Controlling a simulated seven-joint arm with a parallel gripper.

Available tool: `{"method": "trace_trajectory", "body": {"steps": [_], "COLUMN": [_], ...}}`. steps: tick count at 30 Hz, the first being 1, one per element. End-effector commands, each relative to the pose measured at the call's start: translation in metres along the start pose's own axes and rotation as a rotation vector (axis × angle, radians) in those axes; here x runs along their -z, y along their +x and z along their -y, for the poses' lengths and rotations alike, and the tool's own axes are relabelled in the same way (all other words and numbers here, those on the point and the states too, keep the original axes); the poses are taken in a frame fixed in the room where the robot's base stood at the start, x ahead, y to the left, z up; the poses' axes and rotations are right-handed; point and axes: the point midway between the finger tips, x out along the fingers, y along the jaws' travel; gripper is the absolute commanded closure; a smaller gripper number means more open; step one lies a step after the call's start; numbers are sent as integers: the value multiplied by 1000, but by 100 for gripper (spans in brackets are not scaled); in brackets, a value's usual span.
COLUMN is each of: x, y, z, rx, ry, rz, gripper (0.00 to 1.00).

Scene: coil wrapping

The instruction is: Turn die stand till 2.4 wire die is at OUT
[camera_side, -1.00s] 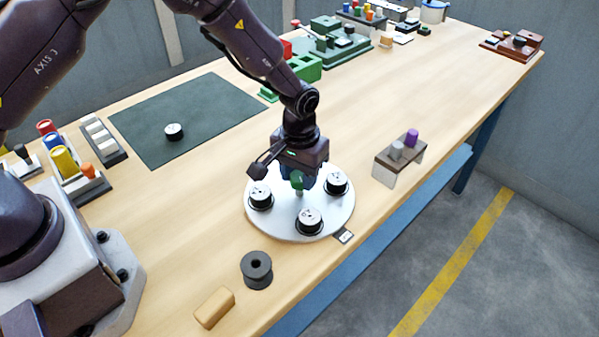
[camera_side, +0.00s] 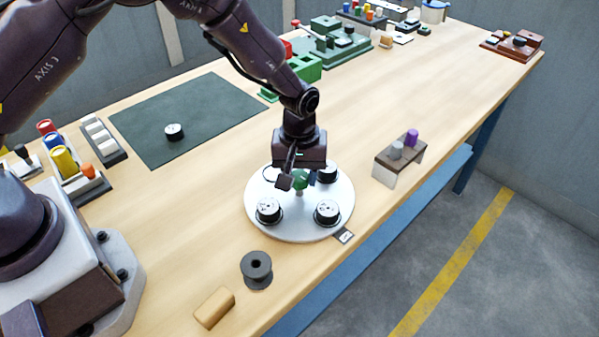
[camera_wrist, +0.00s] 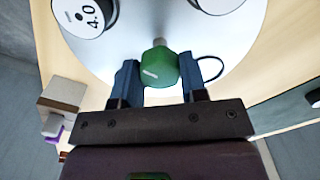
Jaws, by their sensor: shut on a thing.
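The die stand (camera_side: 298,228) is a round white turntable with several black, white-topped wire dies near its rim. One die (camera_side: 326,211) is at the front right, closest to a small dark-edged tag (camera_side: 344,236) on the table, probably the OUT mark. Another die (camera_side: 270,210) is at the front left; their side-view labels are too small to read. In the wrist view one die (camera_wrist: 88,14) reads 4.0; another (camera_wrist: 218,3) is cut off at the top. My gripper (camera_wrist: 158,72) is shut on the green centre knob (camera_wrist: 160,62). It partly hides the rear dies.
A dark spool (camera_side: 257,268) and a wooden block (camera_side: 214,308) lie in front of the stand. A small rack (camera_side: 398,165) with grey and purple pegs stands to its right. A loose die (camera_side: 174,131) sits on the dark green mat (camera_side: 215,105).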

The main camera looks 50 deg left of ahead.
Motion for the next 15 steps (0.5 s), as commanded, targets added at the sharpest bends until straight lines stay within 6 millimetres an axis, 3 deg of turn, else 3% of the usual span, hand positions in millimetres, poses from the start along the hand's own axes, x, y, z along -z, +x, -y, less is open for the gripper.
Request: {"method": "trace_trajectory", "body": {"steps": [15], "x": [-2], "y": [0], "z": [0], "rx": [4], "ry": [-256], "rz": [4], "gripper": [100]}}
